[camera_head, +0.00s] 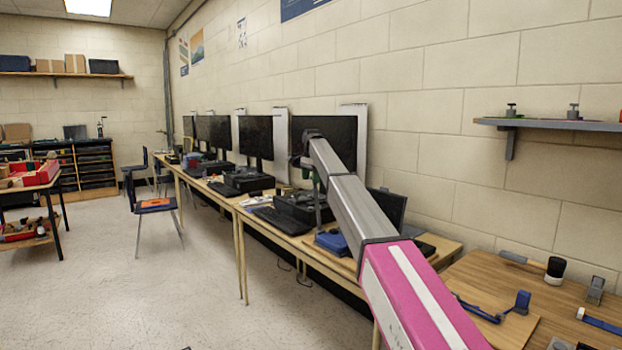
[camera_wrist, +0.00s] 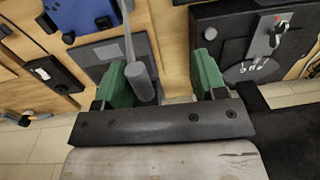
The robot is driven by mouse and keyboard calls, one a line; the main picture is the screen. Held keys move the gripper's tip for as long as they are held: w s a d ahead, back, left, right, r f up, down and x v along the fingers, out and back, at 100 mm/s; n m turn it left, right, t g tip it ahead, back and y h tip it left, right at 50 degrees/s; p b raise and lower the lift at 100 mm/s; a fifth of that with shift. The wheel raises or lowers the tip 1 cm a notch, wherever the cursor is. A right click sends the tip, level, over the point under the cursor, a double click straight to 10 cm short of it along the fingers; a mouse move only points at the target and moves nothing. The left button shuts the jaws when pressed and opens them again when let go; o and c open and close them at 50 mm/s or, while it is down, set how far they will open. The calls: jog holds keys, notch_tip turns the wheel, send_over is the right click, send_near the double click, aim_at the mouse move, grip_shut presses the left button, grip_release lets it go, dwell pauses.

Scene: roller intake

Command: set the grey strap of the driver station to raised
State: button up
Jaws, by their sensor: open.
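In the wrist view my gripper (camera_wrist: 163,80) has its two green fingers apart. A grey rod ending in a thick grey cylinder (camera_wrist: 143,86) shows between them, nearer the left finger; contact cannot be told. A flat dark grey panel (camera_wrist: 100,54) lies behind the left finger. I cannot tell for sure which grey part is the strap of the driver station, or whether it is raised. In the head view my gripper (camera_head: 317,200) is small and partly hidden by my arm, over the long bench.
A black box (camera_wrist: 218,32) with a grey plate, a lever and a dial is at the wrist view's right. A blue block (camera_wrist: 82,14) and a black switch unit (camera_wrist: 47,73) are at the left. Monitors (camera_head: 256,136) line the bench along the wall.

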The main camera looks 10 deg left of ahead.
notch_tip(320, 180, up, 10)
jog(key=shift+f, duration=0.2)
jog(key=shift+c, duration=0.2)
jog(key=shift+s+d+r, duration=0.2)
jog(key=shift+r, duration=0.4)
